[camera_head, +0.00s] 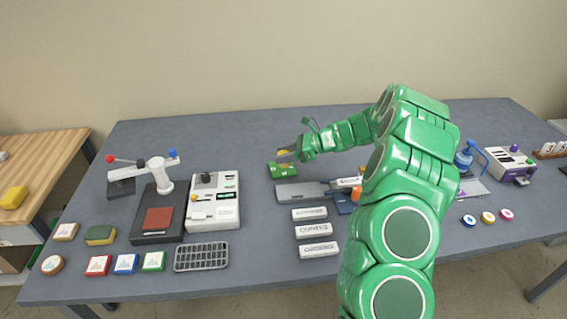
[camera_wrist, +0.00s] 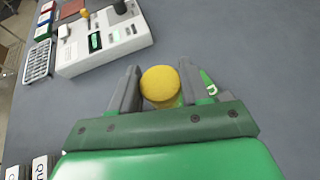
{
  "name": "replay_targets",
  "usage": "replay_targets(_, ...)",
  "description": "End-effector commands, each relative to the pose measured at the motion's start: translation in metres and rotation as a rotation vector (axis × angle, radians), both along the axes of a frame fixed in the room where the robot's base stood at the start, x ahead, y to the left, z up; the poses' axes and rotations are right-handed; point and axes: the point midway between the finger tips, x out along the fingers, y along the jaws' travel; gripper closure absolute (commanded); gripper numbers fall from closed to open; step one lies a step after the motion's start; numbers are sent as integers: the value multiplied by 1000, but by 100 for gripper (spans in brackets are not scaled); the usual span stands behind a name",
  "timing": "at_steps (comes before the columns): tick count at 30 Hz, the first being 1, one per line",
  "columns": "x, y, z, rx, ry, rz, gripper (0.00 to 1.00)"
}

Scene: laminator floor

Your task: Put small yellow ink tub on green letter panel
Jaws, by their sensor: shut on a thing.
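The small yellow ink tub (camera_wrist: 161,85) is between the two fingers of my gripper (camera_wrist: 160,88) in the wrist view. The gripper is shut on it. In the head view a bit of the yellow tub (camera_head: 283,154) shows at the fingertips of my gripper (camera_head: 287,156), at the back middle of the table. The green letter panel (camera_head: 283,171) lies right below and in front of the tub. In the wrist view a green piece with a pale mark (camera_wrist: 208,82) shows beside the right finger; most of it is hidden. I cannot tell whether tub and panel touch.
A white device (camera_head: 214,200) and a stand with a reddish pad (camera_head: 158,218) are to the left. A grey plate (camera_head: 300,192) and several white labelled blocks (camera_head: 313,230) lie in front. My arm hides part of the right side.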

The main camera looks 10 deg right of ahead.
Motion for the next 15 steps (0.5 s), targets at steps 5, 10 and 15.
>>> replay_targets(5, 9, 0, -13, 0, 2, 0, 85)
replay_targets(10, 12, 0, -16, -1, 1, -1, 85)
replay_targets(15, 18, 0, -23, -1, -1, -2, 85)
